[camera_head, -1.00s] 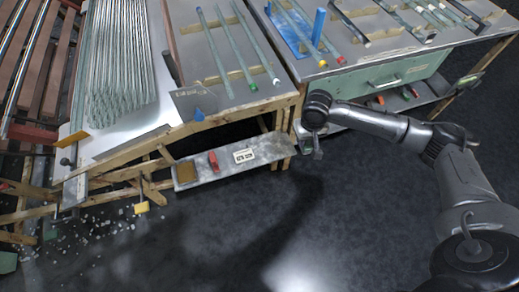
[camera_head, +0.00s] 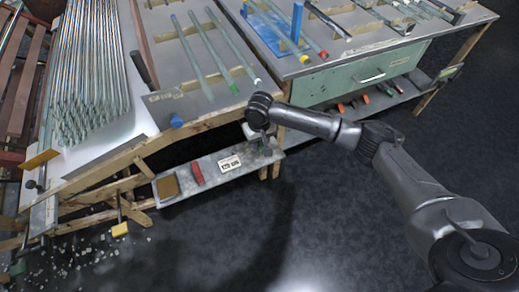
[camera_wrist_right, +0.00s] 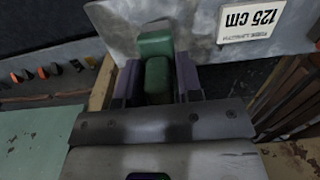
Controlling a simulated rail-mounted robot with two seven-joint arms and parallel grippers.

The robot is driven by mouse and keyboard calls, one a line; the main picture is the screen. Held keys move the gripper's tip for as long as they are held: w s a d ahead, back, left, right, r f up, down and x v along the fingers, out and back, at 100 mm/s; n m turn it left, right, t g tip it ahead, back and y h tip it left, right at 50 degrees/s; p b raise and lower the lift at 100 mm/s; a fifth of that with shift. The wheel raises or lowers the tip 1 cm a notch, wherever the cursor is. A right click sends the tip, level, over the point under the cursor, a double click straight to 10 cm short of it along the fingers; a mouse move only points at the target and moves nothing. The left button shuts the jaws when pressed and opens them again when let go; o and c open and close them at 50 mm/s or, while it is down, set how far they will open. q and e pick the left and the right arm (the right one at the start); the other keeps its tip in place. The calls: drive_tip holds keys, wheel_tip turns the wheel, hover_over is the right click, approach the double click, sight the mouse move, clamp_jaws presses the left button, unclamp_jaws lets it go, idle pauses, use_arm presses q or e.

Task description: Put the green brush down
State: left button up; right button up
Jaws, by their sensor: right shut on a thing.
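The green brush (camera_wrist_right: 157,46) is a green block between the two fingers of my right gripper (camera_wrist_right: 157,78) in the right wrist view. The fingers are shut on it. Its far end lies over the grey metal shelf (camera_wrist_right: 200,48), beside the white "125 cm" label (camera_wrist_right: 250,19). I cannot tell whether it touches the shelf. In the head view my right gripper (camera_head: 264,146) is at the right end of the low shelf (camera_head: 212,178), under the bench edge. The brush is mostly hidden there. My left gripper is out of view.
A red brush (camera_head: 197,172) and a brown block (camera_head: 167,187) lie on the shelf, left of the label (camera_head: 231,164). Glass tubes (camera_head: 207,50) lie on the bench above. A green drawer (camera_head: 365,75) is at the right. The floor in front is open.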

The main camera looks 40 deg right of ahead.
sight(260, 148)
drive_tip(key=shift+f+b, duration=1.5)
drive_tip(key=shift+f, duration=0.6)
drive_tip(key=shift+r, duration=0.1)
drive_tip(key=o, duration=1)
drive_tip(key=shift+f, duration=0.2)
